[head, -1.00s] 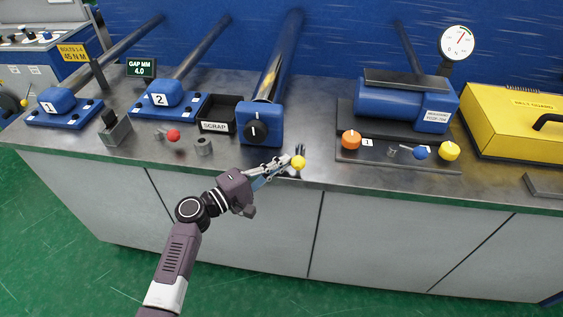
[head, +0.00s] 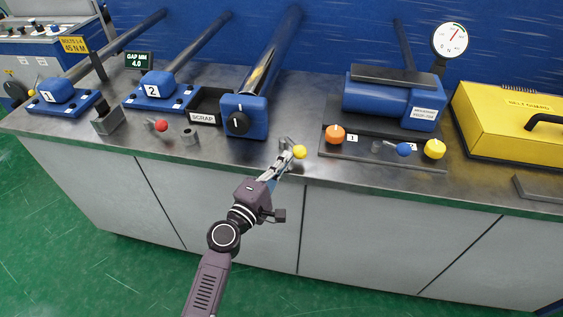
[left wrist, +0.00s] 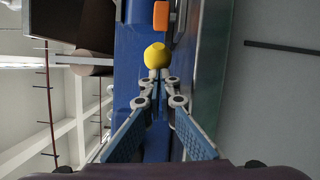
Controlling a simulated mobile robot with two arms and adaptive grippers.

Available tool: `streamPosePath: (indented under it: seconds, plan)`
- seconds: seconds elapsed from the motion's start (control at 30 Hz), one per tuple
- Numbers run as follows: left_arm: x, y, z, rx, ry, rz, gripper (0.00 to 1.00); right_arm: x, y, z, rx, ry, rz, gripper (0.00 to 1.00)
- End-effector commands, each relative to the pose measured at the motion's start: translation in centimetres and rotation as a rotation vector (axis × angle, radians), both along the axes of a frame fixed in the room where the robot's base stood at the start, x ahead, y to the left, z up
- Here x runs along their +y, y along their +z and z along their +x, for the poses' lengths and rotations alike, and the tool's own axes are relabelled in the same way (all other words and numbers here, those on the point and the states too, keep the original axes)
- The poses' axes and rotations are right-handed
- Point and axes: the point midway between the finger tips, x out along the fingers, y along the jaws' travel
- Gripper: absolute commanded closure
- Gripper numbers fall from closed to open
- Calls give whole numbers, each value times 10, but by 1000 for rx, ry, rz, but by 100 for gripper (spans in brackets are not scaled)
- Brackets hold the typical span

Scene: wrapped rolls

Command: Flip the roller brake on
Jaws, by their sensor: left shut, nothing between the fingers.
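A lever with a yellow ball knob (head: 299,152) stands at the bench's front edge, just right of the blue roller block (head: 246,118) with a black dial. I see no label naming it as the brake. My left gripper (head: 286,164) reaches up from below, its fingertips right at the knob. In the left wrist view, the closed fingertips (left wrist: 159,80) point at the yellow knob (left wrist: 157,56), which lies just beyond them, not between them. I cannot tell whether they touch it. The fingers partly hide the lever's stalk. My right gripper is out of view.
A red-knobbed lever (head: 162,125) stands left, by a small grey cup (head: 189,136) and the scrap bin (head: 204,117). To the right, a panel carries an orange knob (head: 335,134), a blue-knobbed lever (head: 403,149) and another yellow knob (head: 434,149). A yellow guard (head: 512,118) sits far right.

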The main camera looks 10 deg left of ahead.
Motion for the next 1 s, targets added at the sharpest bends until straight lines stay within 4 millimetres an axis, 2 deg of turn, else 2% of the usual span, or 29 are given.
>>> streamPosePath:
  seconds: [0.17, 0.5, 1.0]
  plan:
    - [-11, -1, 3, -1, -7, 2, 100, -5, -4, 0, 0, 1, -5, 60]
    - [-30, 0, 11, 0, -6, 1, 100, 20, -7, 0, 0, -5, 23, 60]
    - [-40, 0, 17, 0, -7, 1, 100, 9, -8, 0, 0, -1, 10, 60]
